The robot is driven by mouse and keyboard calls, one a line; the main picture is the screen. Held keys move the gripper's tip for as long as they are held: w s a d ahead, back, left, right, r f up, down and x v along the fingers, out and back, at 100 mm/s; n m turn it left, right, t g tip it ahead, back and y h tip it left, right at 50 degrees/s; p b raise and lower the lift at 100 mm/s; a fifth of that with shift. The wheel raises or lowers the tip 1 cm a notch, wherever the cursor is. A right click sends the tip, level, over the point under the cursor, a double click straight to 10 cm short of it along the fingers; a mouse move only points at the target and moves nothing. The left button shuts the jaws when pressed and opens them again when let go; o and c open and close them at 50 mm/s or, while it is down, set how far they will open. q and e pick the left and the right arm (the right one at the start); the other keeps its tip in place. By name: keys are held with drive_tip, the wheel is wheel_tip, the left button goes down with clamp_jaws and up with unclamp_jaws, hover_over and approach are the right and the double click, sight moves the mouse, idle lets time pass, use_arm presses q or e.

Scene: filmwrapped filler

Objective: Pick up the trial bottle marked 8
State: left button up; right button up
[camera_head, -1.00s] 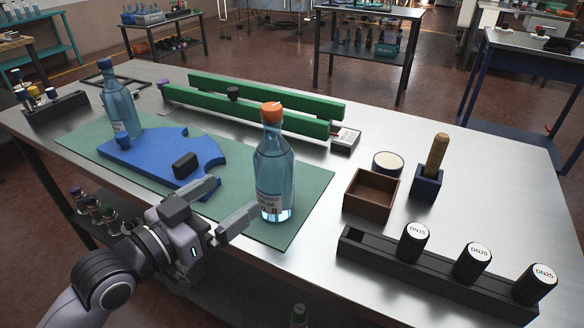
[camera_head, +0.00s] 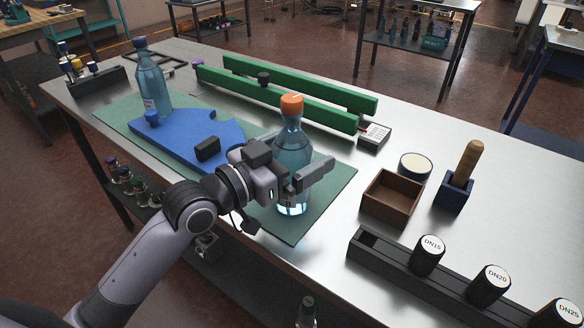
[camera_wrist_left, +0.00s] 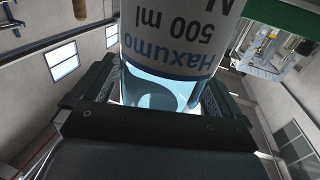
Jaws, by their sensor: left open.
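The orange-capped bottle (camera_head: 293,140), clear blue with a white label, stands upright on the green mat (camera_head: 335,188). My left gripper (camera_head: 308,165) is open at its middle, one finger crossing in front and the other largely hidden. In the left wrist view the bottle's label (camera_wrist_left: 180,45) reads "Haxumo 500 ml" upside down, and the bottle sits between the open fingers (camera_wrist_left: 155,92). The number is hidden now; the earlier head view shows an 8 on this label. A second bottle (camera_head: 150,88), blue-capped, stands at the left. My right gripper is not in view.
A blue board (camera_head: 175,142) with a black block (camera_head: 208,149) lies left of the gripper. Green rails (camera_head: 300,100) run behind. A wooden box (camera_head: 392,195), a brush in a blue holder (camera_head: 455,195) and a black rack (camera_head: 385,262) stand to the right.

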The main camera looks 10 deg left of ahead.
use_arm(q)
drive_tip(key=shift+w+d, duration=0.15)
drive_tip(key=shift+w, duration=0.05)
drive_tip(key=c, duration=1.2)
drive_tip(key=shift+r, duration=0.1)
drive_tip(key=shift+c, duration=1.3)
drive_tip(key=shift+r, duration=0.1)
